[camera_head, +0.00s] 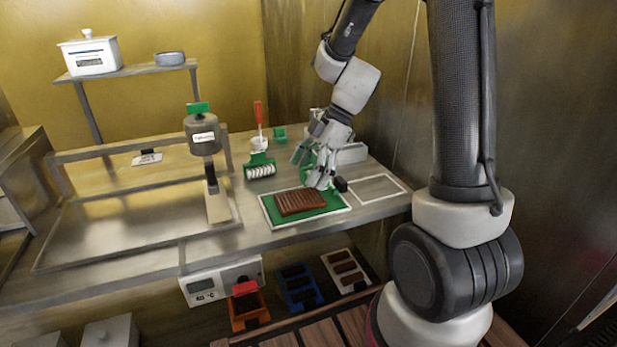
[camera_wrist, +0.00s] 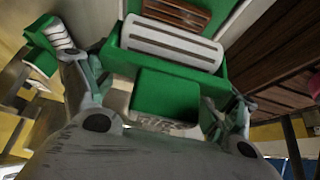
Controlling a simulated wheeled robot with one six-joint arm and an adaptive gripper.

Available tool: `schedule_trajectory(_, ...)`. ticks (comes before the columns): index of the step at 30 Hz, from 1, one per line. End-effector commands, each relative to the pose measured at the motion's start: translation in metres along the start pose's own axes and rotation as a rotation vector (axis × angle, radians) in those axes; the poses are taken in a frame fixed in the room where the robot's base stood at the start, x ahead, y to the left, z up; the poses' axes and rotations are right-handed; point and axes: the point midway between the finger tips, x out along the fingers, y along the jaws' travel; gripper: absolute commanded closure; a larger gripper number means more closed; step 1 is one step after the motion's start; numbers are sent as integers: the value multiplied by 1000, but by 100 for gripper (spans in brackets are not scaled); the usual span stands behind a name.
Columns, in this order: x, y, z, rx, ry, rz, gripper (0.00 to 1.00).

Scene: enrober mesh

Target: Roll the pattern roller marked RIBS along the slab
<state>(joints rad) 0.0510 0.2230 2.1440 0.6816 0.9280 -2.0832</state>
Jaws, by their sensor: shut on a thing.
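My gripper (camera_head: 314,170) is shut on the green handle (camera_wrist: 167,94) of a pattern roller. Its white cylinder (camera_wrist: 172,45) has straight lengthwise grooves. A label beneath the handle is partly hidden, and I cannot read it surely. In the head view my fingers hide most of this roller. It is at the back right of the brown slab (camera_head: 300,202), which lies on a green mat (camera_head: 331,204) with a white border. The slab shows parallel ridges and is seen beyond the cylinder in the wrist view (camera_wrist: 178,13). I cannot tell whether cylinder and slab touch.
A second green roller (camera_head: 260,168) with a ridged white cylinder lies left of my gripper. A grey dispenser (camera_head: 203,135) stands left of the mat. A white-outlined area (camera_head: 375,189) to the right looks mostly clear. Coloured trays (camera_head: 294,288) sit below the counter edge.

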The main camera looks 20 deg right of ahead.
Motion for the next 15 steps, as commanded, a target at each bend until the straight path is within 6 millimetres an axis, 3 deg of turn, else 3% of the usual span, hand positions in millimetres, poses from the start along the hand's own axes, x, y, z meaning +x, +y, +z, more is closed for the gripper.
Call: schedule_trajectory(15,-26,0,-15,0,0,1,35)
